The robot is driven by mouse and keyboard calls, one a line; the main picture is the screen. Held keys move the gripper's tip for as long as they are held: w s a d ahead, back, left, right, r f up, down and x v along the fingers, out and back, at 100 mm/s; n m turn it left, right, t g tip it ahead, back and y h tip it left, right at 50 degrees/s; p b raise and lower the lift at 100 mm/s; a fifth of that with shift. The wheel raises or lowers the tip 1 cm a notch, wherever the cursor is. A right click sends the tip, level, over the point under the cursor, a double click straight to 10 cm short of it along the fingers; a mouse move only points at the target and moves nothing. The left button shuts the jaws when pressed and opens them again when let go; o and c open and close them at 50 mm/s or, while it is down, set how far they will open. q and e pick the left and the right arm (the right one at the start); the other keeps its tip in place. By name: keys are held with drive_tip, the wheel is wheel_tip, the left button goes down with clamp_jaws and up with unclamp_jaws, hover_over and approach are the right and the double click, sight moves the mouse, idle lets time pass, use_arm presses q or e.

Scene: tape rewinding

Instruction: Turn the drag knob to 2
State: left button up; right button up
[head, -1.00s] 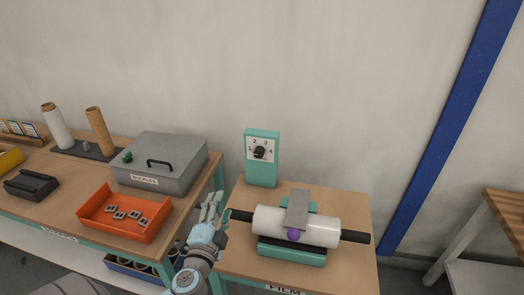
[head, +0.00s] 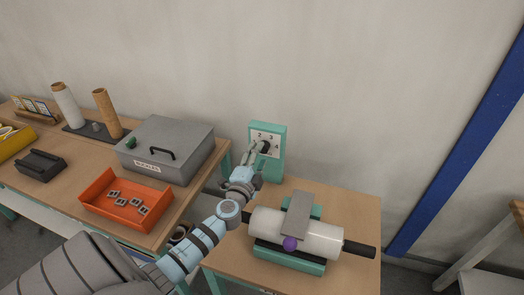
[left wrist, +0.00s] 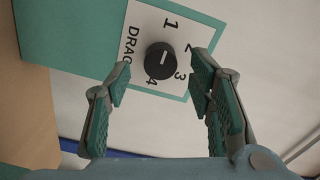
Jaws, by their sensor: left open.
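The drag knob (left wrist: 161,61) is a round black knob on a white plate marked DRAG and numbered 1 to 4. In the head view the knob (head: 265,147) sits on the upright teal panel (head: 279,171) and is partly hidden by my left gripper. My left gripper (head: 256,153) is open in front of the panel. In the left wrist view its fingers (left wrist: 160,80) are spread to either side of the knob, which lies just ahead of the tips. I cannot tell contact. My right gripper is not in view.
A white film roll (head: 315,236) on a black shaft lies in a teal stand below the panel, with a grey flap and purple ball (head: 290,244). A grey lidded box (head: 167,148) and orange tray (head: 127,201) stand left. Wall space beside the panel is clear.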

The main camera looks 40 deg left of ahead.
use_arm(q)
drive_tip(key=x, duration=0.3)
drive_tip(key=shift+s, duration=0.1)
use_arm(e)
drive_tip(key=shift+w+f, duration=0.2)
use_arm(q)
drive_tip(key=shift+c, duration=0.4)
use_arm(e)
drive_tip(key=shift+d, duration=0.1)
use_arm(q)
clamp_jaws()
drive_tip(key=c, duration=1.1)
unclamp_jaws()
